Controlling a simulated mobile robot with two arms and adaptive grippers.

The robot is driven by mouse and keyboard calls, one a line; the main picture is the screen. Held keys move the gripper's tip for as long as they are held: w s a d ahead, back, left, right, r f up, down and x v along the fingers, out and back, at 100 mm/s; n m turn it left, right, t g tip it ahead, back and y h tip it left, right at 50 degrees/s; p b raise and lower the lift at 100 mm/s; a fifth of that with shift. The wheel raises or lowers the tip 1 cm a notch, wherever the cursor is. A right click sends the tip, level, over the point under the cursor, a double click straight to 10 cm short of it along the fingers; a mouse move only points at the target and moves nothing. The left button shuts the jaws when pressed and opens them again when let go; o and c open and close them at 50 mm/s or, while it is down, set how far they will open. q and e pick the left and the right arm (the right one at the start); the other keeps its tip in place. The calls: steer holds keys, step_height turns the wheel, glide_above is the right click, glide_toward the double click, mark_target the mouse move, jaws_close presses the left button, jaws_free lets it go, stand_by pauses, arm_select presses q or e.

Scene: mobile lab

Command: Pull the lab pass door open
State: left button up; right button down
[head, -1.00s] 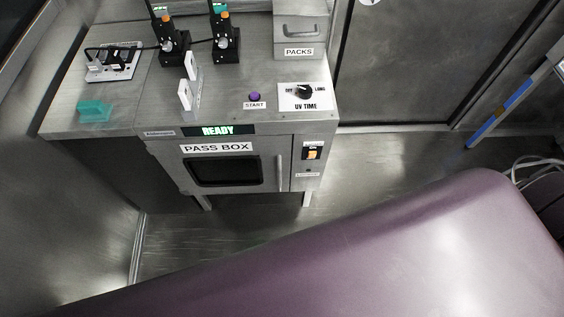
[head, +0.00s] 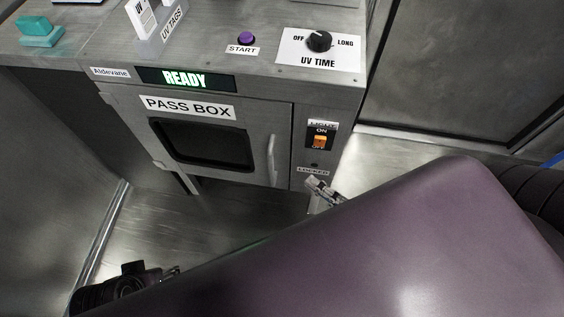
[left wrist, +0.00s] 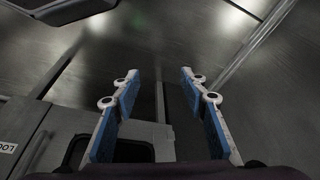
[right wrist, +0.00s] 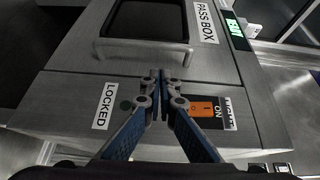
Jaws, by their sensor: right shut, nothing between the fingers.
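The pass box door (head: 115,125) is grey with a dark window (head: 205,145) and looks closed. Its upright metal handle (head: 272,160) is on the door's right side. My right gripper (head: 318,183) is shut and empty, low and right of the handle in the head view. In the right wrist view, its fingertips (right wrist: 158,76) are in front of the panel between the LOCKED label (right wrist: 106,106) and the orange light switch (right wrist: 203,110). My left gripper (head: 172,272) is at lower left, mostly hidden; the left wrist view shows its fingers (left wrist: 158,75) apart and empty.
The READY display (head: 185,79) is lit above the door. The counter holds a purple START button (head: 246,38), a UV TIME knob (head: 319,41), a UV tags holder (head: 160,35) and a teal item (head: 38,28). Floor (head: 230,215) before the box is clear.

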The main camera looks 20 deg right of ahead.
steer(key=b, duration=0.2)
glide_above(282, 161)
steer(key=s+a, duration=0.2)
steer(key=s, duration=0.1)
arm_select(q)
steer(key=shift+s+a+r, duration=0.1)
steer(key=shift+s+r, duration=0.25)
steer(key=shift+r, duration=0.05)
arm_select(e)
steer(key=shift+s+d+r, duration=0.15)
steer(key=shift+d+r, duration=0.1)
steer(key=shift+r, duration=0.1)
arm_select(q)
steer(key=shift+p, duration=0.3)
